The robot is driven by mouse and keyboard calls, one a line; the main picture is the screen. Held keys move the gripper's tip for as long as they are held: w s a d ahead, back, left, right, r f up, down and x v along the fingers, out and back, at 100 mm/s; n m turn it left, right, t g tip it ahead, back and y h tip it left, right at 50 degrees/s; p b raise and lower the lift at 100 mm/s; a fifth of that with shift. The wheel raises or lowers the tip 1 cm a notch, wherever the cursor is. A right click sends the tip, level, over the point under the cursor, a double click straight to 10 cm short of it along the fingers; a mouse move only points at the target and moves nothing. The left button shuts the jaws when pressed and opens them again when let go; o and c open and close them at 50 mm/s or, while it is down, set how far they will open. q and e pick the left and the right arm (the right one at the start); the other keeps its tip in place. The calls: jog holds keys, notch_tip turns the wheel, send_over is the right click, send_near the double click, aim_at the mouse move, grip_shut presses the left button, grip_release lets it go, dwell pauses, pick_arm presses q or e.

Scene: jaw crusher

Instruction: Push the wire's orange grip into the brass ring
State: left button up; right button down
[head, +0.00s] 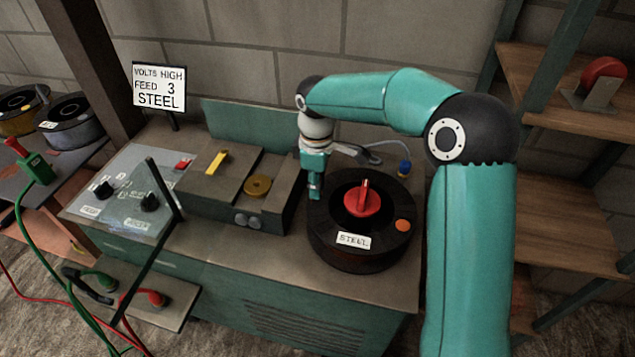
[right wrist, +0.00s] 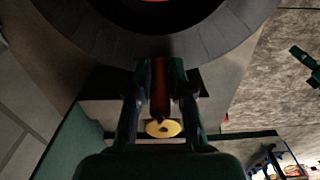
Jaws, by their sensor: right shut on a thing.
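The spool (head: 350,248) labelled STEEL, with a red knob on top, stands on the bench right of the feeder box (head: 235,207). The brass ring (head: 257,186) lies on the box top; the right wrist view shows it as a yellow disc with a dark hole (right wrist: 163,128). My right gripper (head: 315,188) is between box and spool, by the spool's left rim. In the right wrist view its fingers (right wrist: 160,72) are shut on the orange grip (right wrist: 160,90). The grip is apart from the ring in the head view. The wire itself is not clearly visible.
A yellow lever (head: 216,162) sits on the box. A clear panel with black knobs (head: 150,202) stands left of it. A sign (head: 159,88) reads VOLTS HIGH, FEED 3, STEEL. Shelves (head: 560,90) stand at the right. Green and red cables hang at the lower left.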

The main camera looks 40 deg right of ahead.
pick_arm(q)
jog(key=shift+r, duration=0.15)
pick_arm(e)
jog(key=shift+r, duration=0.15)
pick_arm(q)
jog(key=shift+r+p, duration=2.55)
jog(key=shift+p, duration=0.1)
pick_arm(e)
jog(key=shift+r, duration=2.9)
